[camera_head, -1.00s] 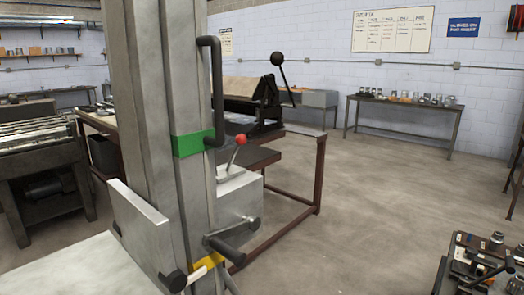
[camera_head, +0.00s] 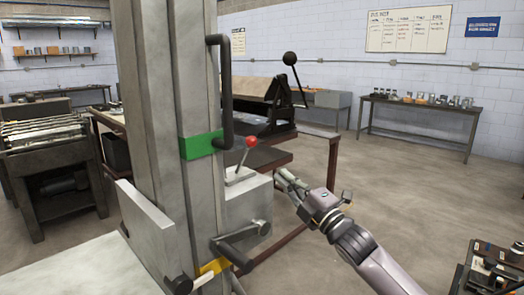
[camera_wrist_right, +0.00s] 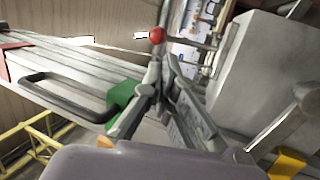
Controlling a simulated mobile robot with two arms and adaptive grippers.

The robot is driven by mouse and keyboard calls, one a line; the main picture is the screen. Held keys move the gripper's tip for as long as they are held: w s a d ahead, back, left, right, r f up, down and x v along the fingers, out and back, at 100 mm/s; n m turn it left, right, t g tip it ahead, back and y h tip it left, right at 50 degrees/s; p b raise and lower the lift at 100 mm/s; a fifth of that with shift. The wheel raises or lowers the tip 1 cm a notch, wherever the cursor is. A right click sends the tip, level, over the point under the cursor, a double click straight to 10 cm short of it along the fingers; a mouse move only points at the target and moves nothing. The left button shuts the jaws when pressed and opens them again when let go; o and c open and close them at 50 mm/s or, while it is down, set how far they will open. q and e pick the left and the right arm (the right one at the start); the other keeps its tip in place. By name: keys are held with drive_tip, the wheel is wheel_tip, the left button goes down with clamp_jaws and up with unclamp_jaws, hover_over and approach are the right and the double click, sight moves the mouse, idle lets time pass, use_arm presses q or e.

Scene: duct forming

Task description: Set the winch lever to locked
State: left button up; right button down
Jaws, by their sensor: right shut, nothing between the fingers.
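The winch lever (camera_head: 245,155) is a thin rod with a red ball knob, standing on top of the grey winch box (camera_head: 249,198) on the column's right side. It leans up to the right in the head view. The red knob also shows in the right wrist view (camera_wrist_right: 157,35), just beyond the fingertips. My right gripper (camera_head: 281,175) is shut and empty, to the right of the lever and a little lower in the head view. It also shows in the right wrist view (camera_wrist_right: 164,62). Whether it touches the lever I cannot tell. My left gripper is out of view.
A grey column (camera_head: 165,100) carries a green band (camera_head: 201,145), a black handle (camera_head: 226,95) and a yellow band (camera_head: 213,267). A crank (camera_head: 243,242) sticks out below the winch box. A brown-framed bench (camera_head: 318,134) stands behind. Open floor lies to the right.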

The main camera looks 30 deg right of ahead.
sight(254, 145)
drive_tip(key=p+x, duration=0.3)
drive_tip(key=x, duration=0.7)
drive_tip(key=shift+w+r+p, duration=0.2)
drive_tip(key=shift+r+p, duration=0.05)
drive_tip(key=shift+p, duration=0.1)
drive_tip(key=shift+w+a, duration=0.2)
drive_tip(key=shift+w, duration=0.5)
drive_tip(key=shift+r+p, duration=0.15)
drive_tip(key=shift+p, duration=0.15)
